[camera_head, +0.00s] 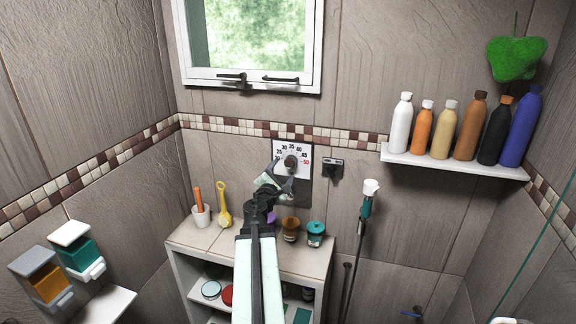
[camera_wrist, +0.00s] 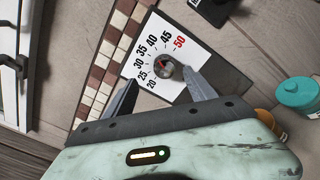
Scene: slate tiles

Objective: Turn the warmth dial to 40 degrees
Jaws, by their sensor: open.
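The warmth dial is a round grey knob (camera_head: 291,162) on a white square plate (camera_head: 305,171) fixed to the tiled wall. In the wrist view the knob (camera_wrist: 164,70) sits inside an arc of numbers from 20 to a red 50. A small red mark shows on the knob; its exact reading is too small to tell. My gripper (camera_head: 279,180) is just in front of the plate's lower left in the head view. In the wrist view the gripper (camera_wrist: 161,82) is open, with one finger on each side below the knob, apparently not gripping it.
A small black wall fitting (camera_head: 333,167) is right of the plate. Below, a shelf unit (camera_head: 190,238) holds a cup (camera_head: 201,216), a yellow scoop (camera_head: 223,205) and jars, including a teal one (camera_head: 315,235). A hand shower (camera_head: 368,205) stands to the right. A bottle shelf (camera_head: 450,165) is higher right.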

